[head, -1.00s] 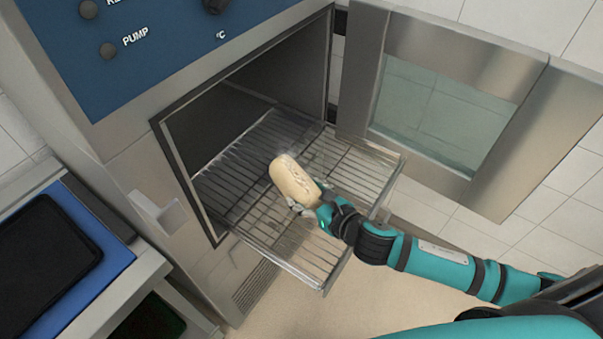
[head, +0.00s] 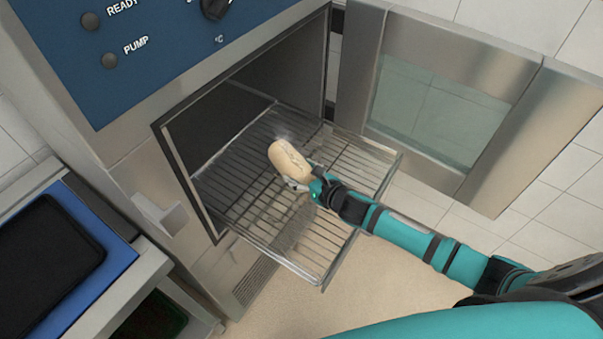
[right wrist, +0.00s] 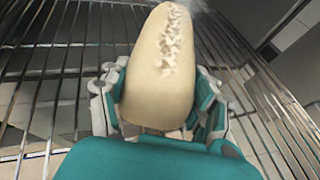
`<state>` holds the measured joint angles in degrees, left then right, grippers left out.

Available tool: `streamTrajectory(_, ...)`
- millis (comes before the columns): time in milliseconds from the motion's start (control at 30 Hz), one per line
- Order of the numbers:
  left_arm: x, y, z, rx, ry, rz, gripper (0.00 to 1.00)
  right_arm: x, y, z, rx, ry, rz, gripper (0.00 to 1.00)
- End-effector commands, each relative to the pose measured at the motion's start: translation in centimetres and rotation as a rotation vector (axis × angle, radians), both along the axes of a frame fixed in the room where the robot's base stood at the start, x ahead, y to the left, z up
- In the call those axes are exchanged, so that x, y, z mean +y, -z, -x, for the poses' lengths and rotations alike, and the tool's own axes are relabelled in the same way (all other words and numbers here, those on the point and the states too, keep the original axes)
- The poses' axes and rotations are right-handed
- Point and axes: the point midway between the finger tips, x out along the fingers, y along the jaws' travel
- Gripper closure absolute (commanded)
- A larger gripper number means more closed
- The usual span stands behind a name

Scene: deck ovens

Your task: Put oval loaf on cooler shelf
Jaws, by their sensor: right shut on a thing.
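The pale oval loaf (head: 289,160), with a rough split along its top, is held in my right gripper (head: 301,181). The right wrist view also shows the loaf (right wrist: 160,70) between the two fingers (right wrist: 158,108). The cooler's wire shelf (head: 345,175) is pulled part way out of the open cabinet. The loaf is over the shelf near the cabinet opening; I cannot tell whether it touches the wires. My left gripper is not in view.
The cooler door (head: 440,110) stands open at the right. A control panel (head: 140,40) is above the opening. A blue tray (head: 118,255) with a dark pad lies on a counter at the left. Several wires of the shelf around the loaf are bare.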

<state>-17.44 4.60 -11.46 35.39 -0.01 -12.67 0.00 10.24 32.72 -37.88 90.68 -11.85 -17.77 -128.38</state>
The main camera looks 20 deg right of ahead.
Motion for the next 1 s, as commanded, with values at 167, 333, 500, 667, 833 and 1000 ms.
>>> streamTrajectory(167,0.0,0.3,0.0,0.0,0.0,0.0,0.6,0.0,0.3,0.0,-0.002,0.0,0.0,0.78)
streamTrajectory(333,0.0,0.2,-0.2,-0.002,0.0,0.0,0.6,0.0,0.3,0.0,0.0,0.0,0.0,0.16)
streamTrajectory(500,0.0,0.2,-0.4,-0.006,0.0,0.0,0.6,0.0,0.3,0.0,0.0,0.0,0.0,0.14)
streamTrajectory(667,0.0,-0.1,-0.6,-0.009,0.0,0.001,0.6,0.0,0.0,0.0,0.0,0.0,0.0,0.14)
streamTrajectory(833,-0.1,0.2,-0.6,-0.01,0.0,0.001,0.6,-0.6,-0.5,1.7,0.001,-0.001,0.003,0.14)
streamTrajectory(1000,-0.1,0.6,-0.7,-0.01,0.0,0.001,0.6,-1.7,-1.9,5.0,0.001,-0.002,0.004,0.14)
